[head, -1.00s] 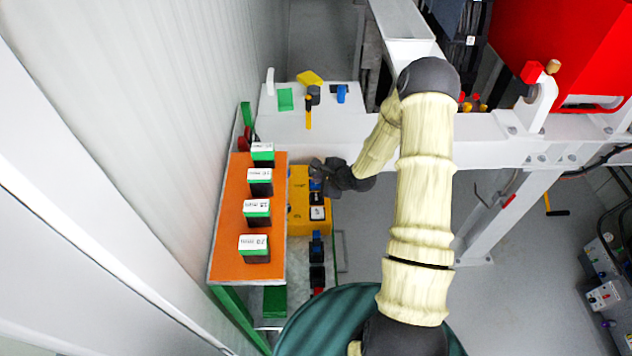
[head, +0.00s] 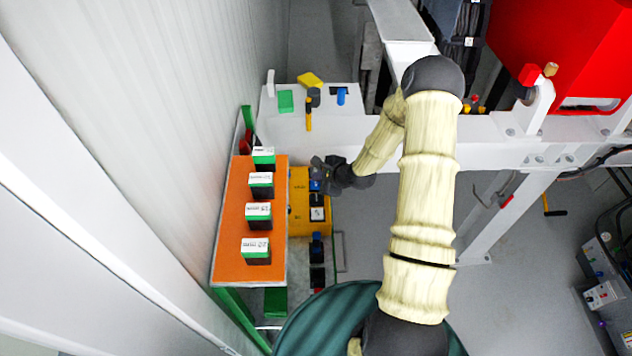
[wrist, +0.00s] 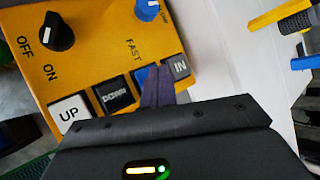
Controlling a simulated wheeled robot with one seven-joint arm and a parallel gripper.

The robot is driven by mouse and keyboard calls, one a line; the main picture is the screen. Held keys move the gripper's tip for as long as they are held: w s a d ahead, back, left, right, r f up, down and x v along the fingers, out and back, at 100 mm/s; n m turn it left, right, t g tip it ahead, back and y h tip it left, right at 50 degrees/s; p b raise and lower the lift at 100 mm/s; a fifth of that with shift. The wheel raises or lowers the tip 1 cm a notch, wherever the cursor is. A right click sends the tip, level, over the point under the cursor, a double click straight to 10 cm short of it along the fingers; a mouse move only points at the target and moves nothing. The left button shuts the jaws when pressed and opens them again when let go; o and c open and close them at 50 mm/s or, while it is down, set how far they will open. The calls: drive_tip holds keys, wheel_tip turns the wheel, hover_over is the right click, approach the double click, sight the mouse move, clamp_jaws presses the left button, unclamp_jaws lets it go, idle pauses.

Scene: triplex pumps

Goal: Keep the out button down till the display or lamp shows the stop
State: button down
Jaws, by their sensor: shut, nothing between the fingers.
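The yellow control box (head: 298,226) stands right of the orange shelf in the head view. In the wrist view its yellow face (wrist: 95,68) carries a white UP button (wrist: 69,114), a black DOWN button (wrist: 113,95), a blue button (wrist: 141,78) and a grey IN button (wrist: 177,67). The blue button's label is hidden, so I cannot read OUT on it. My gripper (wrist: 158,86) is shut and empty, its fingertips at the blue button's right side, overlapping it in view. I cannot tell whether the button is pressed. My gripper also shows over the box (head: 317,176) in the head view. No stop display or lamp is recognisable.
A black OFF/ON knob (wrist: 57,33) and a blue knob (wrist: 147,9) sit on the box. Several green-and-black boxes with white labels stand on the orange shelf (head: 228,250). A white beam (head: 350,130) runs behind my arm.

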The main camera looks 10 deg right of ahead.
wheel_tip(320, 180, up, 5)
drive_tip(key=p, duration=0.4)
idle(0.3)
idle(0.4)
drive_tip(key=shift+s+r+n, duration=0.25)
drive_tip(key=shift+s+n, duration=0.05)
drive_tip(key=shift+n, duration=0.5)
drive_tip(key=s+r+n+g+h+b, duration=0.2)
drive_tip(key=s+r+n+b, duration=0.2)
drive_tip(key=s+n, duration=0.5)
drive_tip(key=s+r+n+g+h+b, duration=0.2)
drive_tip(key=s+r+n+b, duration=0.3)
drive_tip(key=s+n, duration=0.5)
drive_tip(key=s+r+g, duration=0.1)
drive_tip(key=s+r, duration=0.1)
drive_tip(key=s, duration=0.1)
drive_tip(key=shift+s+a+r+h, duration=0.3)
drive_tip(key=shift+s+a, duration=0.05)
drive_tip(key=shift+s, duration=0.05)
